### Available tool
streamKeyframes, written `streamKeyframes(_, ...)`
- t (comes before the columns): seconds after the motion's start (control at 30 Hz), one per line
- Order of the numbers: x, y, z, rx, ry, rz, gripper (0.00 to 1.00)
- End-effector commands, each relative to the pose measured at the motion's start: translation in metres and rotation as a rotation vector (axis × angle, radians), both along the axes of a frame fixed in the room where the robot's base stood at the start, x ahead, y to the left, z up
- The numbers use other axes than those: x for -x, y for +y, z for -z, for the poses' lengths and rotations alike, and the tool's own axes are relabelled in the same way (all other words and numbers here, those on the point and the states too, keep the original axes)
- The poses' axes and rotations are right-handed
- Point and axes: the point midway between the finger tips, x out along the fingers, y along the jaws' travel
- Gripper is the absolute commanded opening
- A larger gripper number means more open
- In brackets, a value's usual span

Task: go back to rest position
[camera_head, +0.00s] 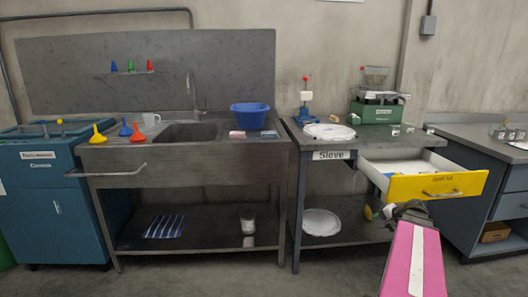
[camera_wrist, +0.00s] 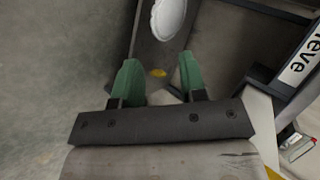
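My gripper (camera_wrist: 158,74) shows in the wrist view with its two green fingers apart and nothing held between them. In the head view my pink arm rises from the bottom right. Its dark end (camera_head: 408,210) is just below and in front of the open yellow-fronted drawer (camera_head: 437,186); the fingers cannot be made out there.
The sieve table (camera_head: 304,175) carries a green machine (camera_head: 376,112) and a white round lid (camera_head: 329,132). The drawer juts out beneath its top. A white round thing (camera_head: 321,222) lies on its lower shelf. A sink bench (camera_head: 180,170) stands left. Floor in front is clear.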

Motion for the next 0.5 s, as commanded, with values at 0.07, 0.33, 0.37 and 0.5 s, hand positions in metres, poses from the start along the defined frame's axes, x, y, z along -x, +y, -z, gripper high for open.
streamKeyframes(0.07, 0.002, 0.035, 0.013, 0.041, 0.048, -0.070, 0.38)
streamKeyframes(0.33, 0.015, 0.128, 0.049, 0.202, 0.191, -0.286, 0.38)
streamKeyframes(0.37, 0.017, 0.138, 0.053, 0.221, 0.205, -0.310, 0.38)
streamKeyframes(0.5, 0.030, 0.180, 0.068, 0.315, 0.270, -0.422, 0.38)
